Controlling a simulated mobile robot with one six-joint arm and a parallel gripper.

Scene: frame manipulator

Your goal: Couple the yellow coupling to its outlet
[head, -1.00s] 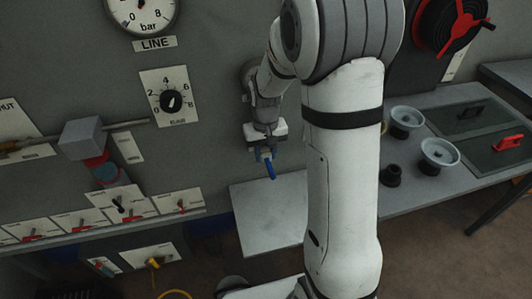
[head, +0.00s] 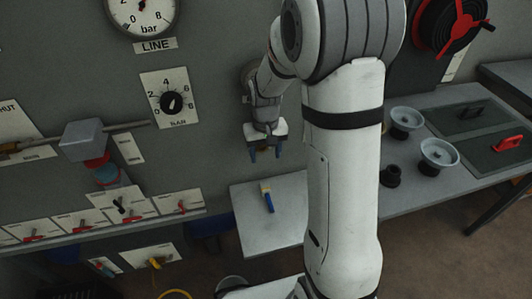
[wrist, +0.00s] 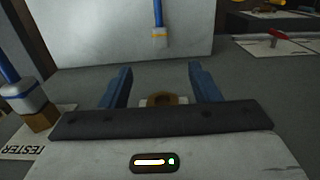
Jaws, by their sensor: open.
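My gripper (head: 266,153) is open and empty in front of the wall, above the pale shelf (head: 290,232); its blue fingers also show in the wrist view (wrist: 162,87). A brass ring-like fitting (wrist: 160,99) shows between and beyond the fingers. A blue piece with a white collar and a yellow band (head: 267,197) is on the shelf, apart from my gripper; it also shows in the wrist view (wrist: 159,36). A yellow fitting (head: 154,263) sits at a lower wall plate, with a yellow hose (head: 175,295) below. I cannot tell which is the task's coupling.
Another blue piece with a white collar and brass end (wrist: 25,100) stands at the left by a TESTER label (wrist: 20,143). A bench with pale dishes (head: 439,153) stands right.

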